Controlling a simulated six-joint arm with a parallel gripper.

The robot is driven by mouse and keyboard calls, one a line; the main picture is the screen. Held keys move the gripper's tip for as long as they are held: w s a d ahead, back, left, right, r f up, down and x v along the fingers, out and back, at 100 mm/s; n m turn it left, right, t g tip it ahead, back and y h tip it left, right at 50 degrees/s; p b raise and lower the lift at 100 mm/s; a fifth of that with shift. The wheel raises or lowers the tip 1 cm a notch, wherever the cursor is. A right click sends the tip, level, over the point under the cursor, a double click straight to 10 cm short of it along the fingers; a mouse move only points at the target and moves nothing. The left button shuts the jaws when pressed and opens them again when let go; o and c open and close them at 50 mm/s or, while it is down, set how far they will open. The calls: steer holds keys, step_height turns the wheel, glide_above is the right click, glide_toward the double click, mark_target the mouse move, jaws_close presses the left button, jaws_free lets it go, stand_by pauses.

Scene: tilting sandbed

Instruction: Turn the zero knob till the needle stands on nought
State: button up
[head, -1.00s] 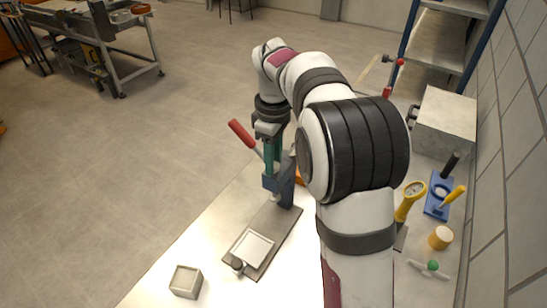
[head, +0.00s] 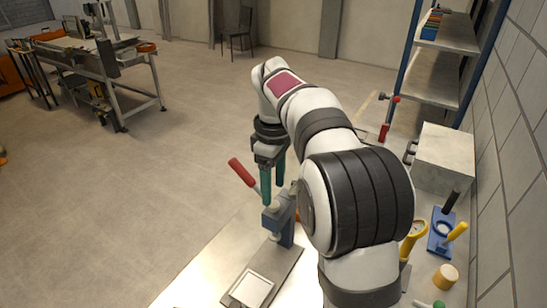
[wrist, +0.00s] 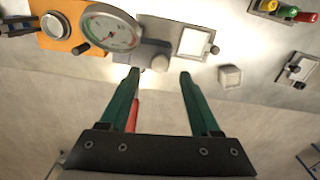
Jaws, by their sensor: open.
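In the head view my gripper (head: 272,180) hangs by the lever press; my arm hides the gauge there.
A grey press (head: 284,215) with a red lever (head: 241,172) stands close to my fingers. The lever (wrist: 133,115) also shows beside the left finger. An orange block (wrist: 60,38) adjoins the gauge. A small grey box (wrist: 230,76) stands right of the white plate (wrist: 193,43).

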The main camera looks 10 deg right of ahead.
mark_target(274, 203)
step_height(274, 203, up, 12)
steer(key=shift+f, duration=0.15)
steer(key=shift+s, duration=0.1)
steer(key=s+a+f+m, duration=0.1)
steer(key=s+f+m, duration=0.4)
steer(key=s, duration=0.5)
steer(key=s+a+f+m+y, duration=0.1)
steer(key=s+f+m, duration=0.4)
steer(key=s, duration=0.5)
steer(key=s+a+f+m, duration=0.3)
steer(key=s+f+m, duration=0.2)
steer(key=s, duration=0.6)
steer(key=shift+f+m+y, duration=0.3)
steer(key=shift+f+y, duration=0.1)
steer(key=shift+f, duration=0.55)
